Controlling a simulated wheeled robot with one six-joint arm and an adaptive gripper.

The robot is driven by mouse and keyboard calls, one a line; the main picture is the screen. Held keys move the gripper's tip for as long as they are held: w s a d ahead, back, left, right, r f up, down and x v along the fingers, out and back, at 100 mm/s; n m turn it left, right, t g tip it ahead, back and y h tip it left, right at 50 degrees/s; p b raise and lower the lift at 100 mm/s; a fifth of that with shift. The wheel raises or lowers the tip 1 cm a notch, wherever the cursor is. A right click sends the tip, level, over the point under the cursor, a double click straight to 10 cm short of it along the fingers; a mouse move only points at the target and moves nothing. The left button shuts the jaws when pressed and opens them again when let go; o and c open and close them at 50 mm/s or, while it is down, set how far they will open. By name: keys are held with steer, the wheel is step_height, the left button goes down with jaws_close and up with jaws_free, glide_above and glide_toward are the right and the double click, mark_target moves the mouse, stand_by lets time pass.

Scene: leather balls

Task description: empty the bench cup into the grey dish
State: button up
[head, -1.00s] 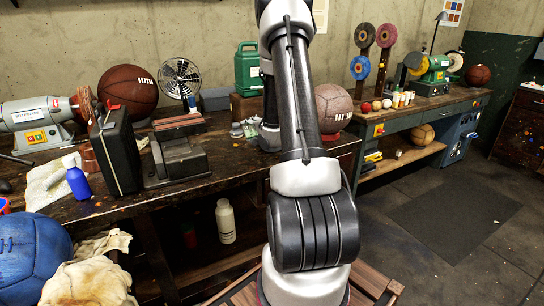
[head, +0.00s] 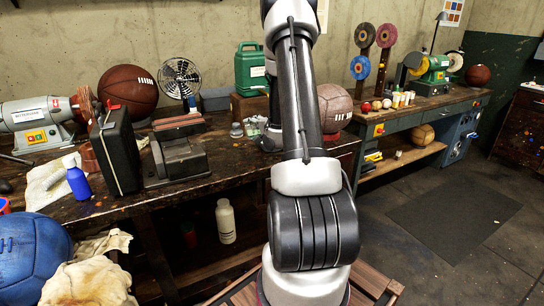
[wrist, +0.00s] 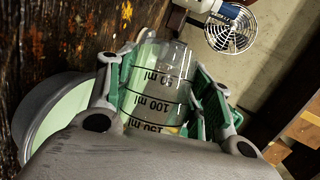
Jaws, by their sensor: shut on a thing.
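My gripper (wrist: 168,108) is shut on the bench cup (wrist: 158,85), a clear cup with black 50, 100 and 150 ml marks. The cup sits between the green-padded fingers in the wrist view and looks tipped well over relative to the bench. A little yellowish stuff shows near the 150 ml mark; what it is I cannot tell. The grey dish (wrist: 30,105), with a pale green inside, is on the bench at the left of the wrist view, beside the cup and partly hidden by a finger. In the head view my arm largely hides the gripper.
The dark, paint-spotted workbench (head: 110,208) carries a black case (head: 115,150), a blue bottle (head: 78,183), a brown ball (head: 127,90), a desk fan (head: 180,80) and a green canister (head: 250,70). A pale pink ball (head: 334,108) stands close right of my arm.

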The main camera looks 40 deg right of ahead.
steer(key=shift+s+d+r+m+t+y, duration=0.15)
steer(key=shift+d+r+m+t+y, duration=0.15)
steer(key=shift+r+m+t, duration=0.4)
stand_by(1.7)
